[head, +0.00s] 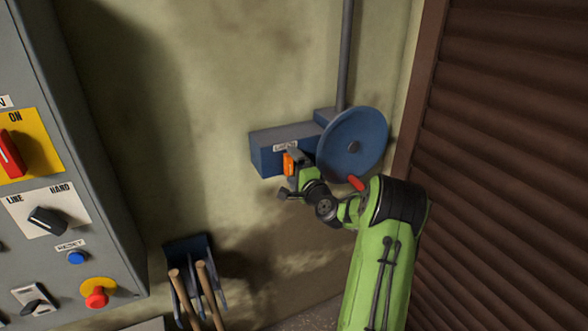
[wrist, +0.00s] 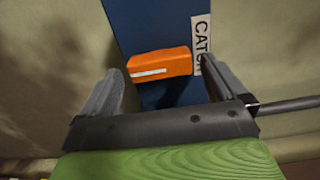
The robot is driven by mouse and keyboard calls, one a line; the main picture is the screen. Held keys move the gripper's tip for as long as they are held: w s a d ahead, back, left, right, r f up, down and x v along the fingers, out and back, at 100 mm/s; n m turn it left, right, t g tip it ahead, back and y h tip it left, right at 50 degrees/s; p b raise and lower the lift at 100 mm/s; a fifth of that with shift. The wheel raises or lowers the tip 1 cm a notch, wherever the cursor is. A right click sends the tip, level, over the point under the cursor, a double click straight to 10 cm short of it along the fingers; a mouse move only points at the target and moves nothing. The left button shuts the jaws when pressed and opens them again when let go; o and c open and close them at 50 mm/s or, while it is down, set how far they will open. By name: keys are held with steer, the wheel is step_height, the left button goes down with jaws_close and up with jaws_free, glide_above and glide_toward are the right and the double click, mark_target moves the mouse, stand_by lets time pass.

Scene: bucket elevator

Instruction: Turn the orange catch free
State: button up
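The orange catch (head: 289,164) is a small block on the front of a blue box (head: 268,150) on the wall. A white label lies above it. In the wrist view the catch (wrist: 160,64) lies crosswise, with a white line on it, beside the label reading CATCH (wrist: 201,45). My gripper (head: 287,174) is at the catch in the head view. In the wrist view its fingers (wrist: 165,75) are spread wide, one on each side of the catch, with gaps visible. Whether the fingertips reach around the catch's depth is hard to tell.
A grey control panel (head: 60,150) fills the left. A blue rack (head: 190,250) with wooden handles hangs below. A brown shutter (head: 510,150) is at right.

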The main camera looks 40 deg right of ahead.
steer(key=b+v, duration=0.4)
steer(key=v, duration=1.1)
steer(key=shift+s+a+b, duration=0.2)
steer(key=shift+s+b, duration=0.15)
steer(key=shift+w, duration=0.1)
